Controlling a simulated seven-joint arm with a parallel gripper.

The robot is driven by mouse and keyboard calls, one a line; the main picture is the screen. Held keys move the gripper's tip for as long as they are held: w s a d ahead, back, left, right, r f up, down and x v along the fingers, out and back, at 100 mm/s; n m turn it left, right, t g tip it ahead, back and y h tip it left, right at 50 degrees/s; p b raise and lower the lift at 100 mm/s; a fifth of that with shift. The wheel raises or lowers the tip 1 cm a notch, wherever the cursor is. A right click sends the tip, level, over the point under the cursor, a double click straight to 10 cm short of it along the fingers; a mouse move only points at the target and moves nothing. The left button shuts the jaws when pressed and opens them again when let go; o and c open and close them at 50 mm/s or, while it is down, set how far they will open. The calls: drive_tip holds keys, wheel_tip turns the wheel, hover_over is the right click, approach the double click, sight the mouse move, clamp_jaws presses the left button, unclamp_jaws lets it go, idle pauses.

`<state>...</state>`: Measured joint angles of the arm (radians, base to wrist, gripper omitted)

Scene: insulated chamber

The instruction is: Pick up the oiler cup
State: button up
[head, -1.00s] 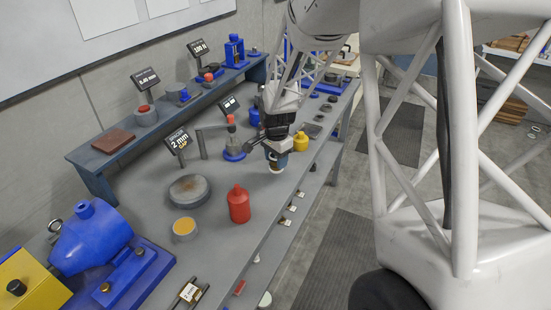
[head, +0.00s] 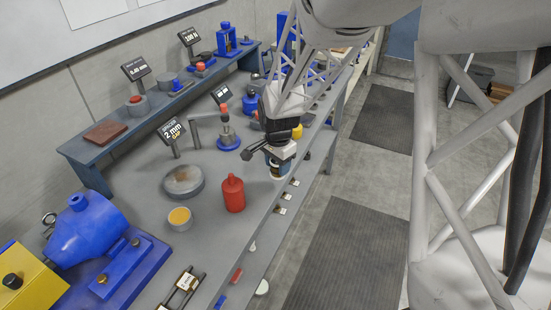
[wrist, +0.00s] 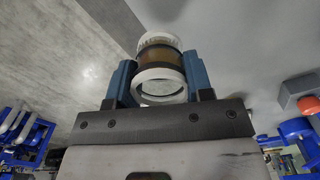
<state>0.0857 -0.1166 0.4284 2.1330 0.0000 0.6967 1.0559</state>
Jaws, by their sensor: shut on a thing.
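The oiler cup (wrist: 160,50) is a small cylinder with an amber, see-through middle and pale rings at both ends. My gripper (wrist: 163,82) is shut on it, with a blue finger on each side of the cup in the wrist view. In the head view my gripper (head: 280,168) is near the bench's front edge, right of the red bottle. The cup is mostly hidden there by the gripper. I cannot tell from these views how high the cup is above the bench.
A red bottle (head: 233,194), a tin with yellow contents (head: 180,218) and a round grey disc (head: 183,181) stand on the grey bench (head: 140,195). A blue-based stand (head: 228,142) is behind the gripper. A blue machine (head: 90,240) is at the near left. Floor is open to the right.

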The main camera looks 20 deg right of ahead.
drive_tip(key=shift+s+a+r, duration=0.1)
drive_tip(key=shift+s+r, duration=0.05)
drive_tip(key=shift+s, duration=1.15)
drive_tip(key=shift+s+a+r, duration=0.1)
drive_tip(key=shift+s, duration=1.2)
drive_tip(key=shift+s, duration=0.15)
